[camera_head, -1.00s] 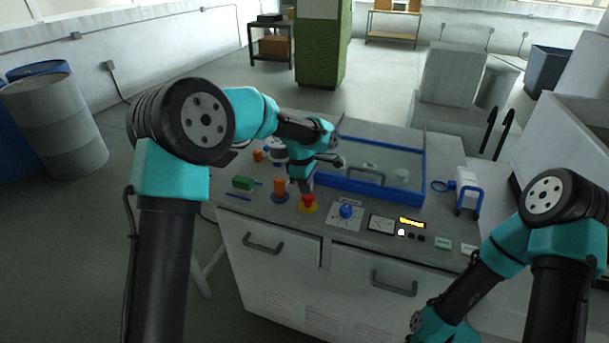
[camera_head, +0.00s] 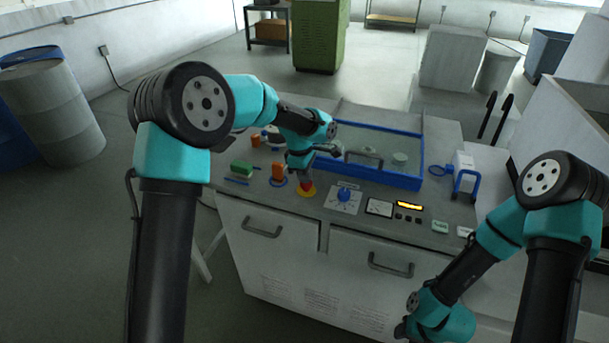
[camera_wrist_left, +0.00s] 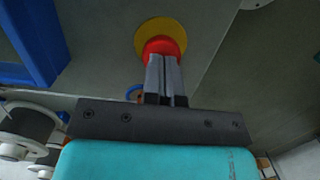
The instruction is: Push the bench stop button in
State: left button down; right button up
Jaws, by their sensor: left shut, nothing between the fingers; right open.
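The stop button is a red mushroom head (camera_head: 307,185) on a yellow round base (camera_head: 306,193), near the front edge of the bench top. It also shows in the left wrist view as a red head (camera_wrist_left: 163,46) on a yellow disc (camera_wrist_left: 160,28). My left gripper (camera_head: 306,179) is shut and empty, pointing down at the button. In the left wrist view its fingertips (camera_wrist_left: 164,58) overlap the red head and seem to touch it. How far the head is pressed cannot be told. My right arm is low at the right, and its fingers are out of view.
Right of the button are a blue knob (camera_head: 344,194), a meter (camera_head: 380,208) and a lit display (camera_head: 410,206). An orange object (camera_head: 279,172) and a green block (camera_head: 241,167) lie to its left. A blue-rimmed tank (camera_head: 385,178) stands behind.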

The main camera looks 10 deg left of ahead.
pick_arm(q)
jog(key=shift+s+f, duration=0.15)
jog(key=shift+f, duration=0.45)
notch_tip(320, 180, up, 15)
jog(key=a, duration=0.1)
jog(key=shift+w+a, duration=0.4)
jog(key=shift+w, duration=0.05)
